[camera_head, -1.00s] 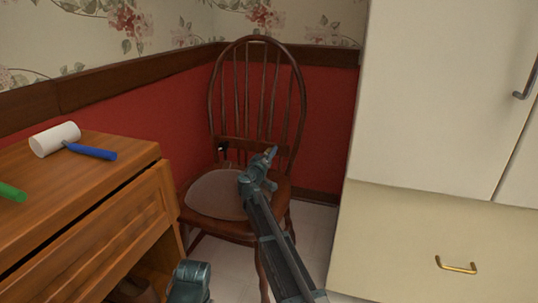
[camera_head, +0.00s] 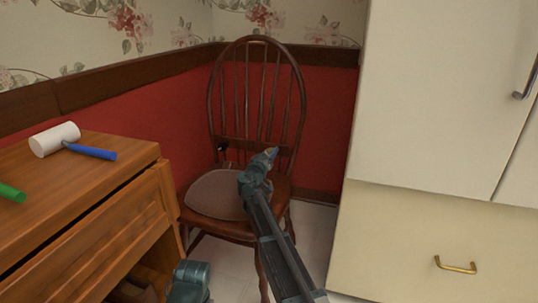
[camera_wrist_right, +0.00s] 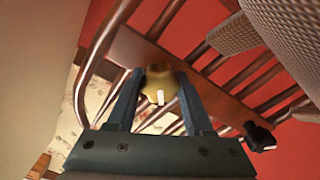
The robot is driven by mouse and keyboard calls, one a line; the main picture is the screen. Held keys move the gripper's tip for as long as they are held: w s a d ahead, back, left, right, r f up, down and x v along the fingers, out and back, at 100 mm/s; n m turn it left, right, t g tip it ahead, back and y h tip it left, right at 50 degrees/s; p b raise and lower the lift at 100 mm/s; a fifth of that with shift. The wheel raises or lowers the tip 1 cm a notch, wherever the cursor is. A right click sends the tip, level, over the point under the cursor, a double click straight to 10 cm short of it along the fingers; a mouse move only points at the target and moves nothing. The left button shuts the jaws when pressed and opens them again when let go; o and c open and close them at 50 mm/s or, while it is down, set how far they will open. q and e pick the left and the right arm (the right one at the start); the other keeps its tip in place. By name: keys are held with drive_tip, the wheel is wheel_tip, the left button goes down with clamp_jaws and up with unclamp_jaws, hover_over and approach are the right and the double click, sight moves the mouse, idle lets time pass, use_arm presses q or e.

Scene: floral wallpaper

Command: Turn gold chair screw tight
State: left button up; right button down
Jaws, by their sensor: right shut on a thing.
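The brown wooden chair (camera_head: 257,95) stands in the corner, with a pale seat pad (camera_head: 215,194). My right gripper (camera_head: 266,158) reaches over the seat to the right lower part of the backrest. In the right wrist view, the two fingers of my right gripper (camera_wrist_right: 160,98) are shut on the gold screw (camera_wrist_right: 159,80), at the wooden crossbar. A small white mark shows on the screw. In the head view the gold screw is hidden by the gripper. A black screw (camera_head: 222,147) sits at the other end of the crossbar and also shows in the right wrist view (camera_wrist_right: 259,136).
A wooden cabinet (camera_head: 120,220) stands at the left, with a white-headed mallet (camera_head: 56,138) with a blue handle and a green handle (camera_head: 12,193) on top. A cream cupboard (camera_head: 430,110) is close on the right. Red wall panelling is behind the chair.

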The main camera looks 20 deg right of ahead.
drive_tip(key=shift+c, duration=1.5)
unclamp_jaws()
drive_tip(key=v, duration=1.3)
drive_tip(key=shift+s+a, duration=0.25)
drive_tip(key=shift+s, duration=0.1)
